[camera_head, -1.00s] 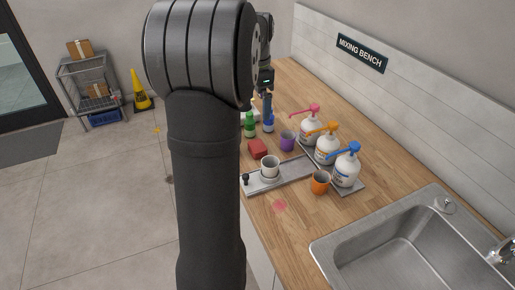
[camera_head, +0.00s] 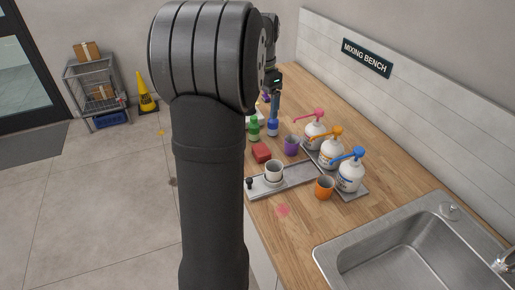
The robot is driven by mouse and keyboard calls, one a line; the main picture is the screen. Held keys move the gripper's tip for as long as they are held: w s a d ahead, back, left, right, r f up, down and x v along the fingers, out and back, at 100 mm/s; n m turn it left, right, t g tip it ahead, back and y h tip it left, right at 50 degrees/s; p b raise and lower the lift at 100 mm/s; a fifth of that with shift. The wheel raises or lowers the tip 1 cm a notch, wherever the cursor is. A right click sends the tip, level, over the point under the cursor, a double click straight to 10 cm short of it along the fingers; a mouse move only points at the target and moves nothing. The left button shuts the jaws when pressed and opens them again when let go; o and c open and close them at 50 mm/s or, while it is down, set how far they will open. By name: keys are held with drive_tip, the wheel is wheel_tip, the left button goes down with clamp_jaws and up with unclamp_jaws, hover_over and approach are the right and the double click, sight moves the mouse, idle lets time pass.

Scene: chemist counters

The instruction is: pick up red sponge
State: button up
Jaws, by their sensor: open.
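The red sponge (camera_head: 261,152) lies on the wooden counter near its left edge, just behind the metal tray with the white cup. My gripper (camera_head: 273,98) is small and far off in the picture. It is past the sponge, above the back part of the counter near the blue bottle. It is apart from the sponge and open, with nothing seen in it. My own large dark arm link hides part of the counter's left edge and the floor.
A green bottle (camera_head: 254,128) and blue bottle (camera_head: 272,126) stand behind the sponge, a purple cup (camera_head: 291,145) to its right. The white cup (camera_head: 273,170) stands in front, on the tray (camera_head: 300,177). Pump bottles (camera_head: 350,178) and an orange cup (camera_head: 324,189) stand right; the sink (camera_head: 400,250) is nearest.

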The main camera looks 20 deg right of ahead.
sight(262, 149)
wheel_tip(262, 149, down, 17)
drive_tip(key=n, duration=3.2)
drive_tip(key=shift+s+n, duration=0.15)
drive_tip(key=shift+n, duration=0.15)
drive_tip(key=shift+c, duration=0.4)
drive_tip(key=c, duration=1.1)
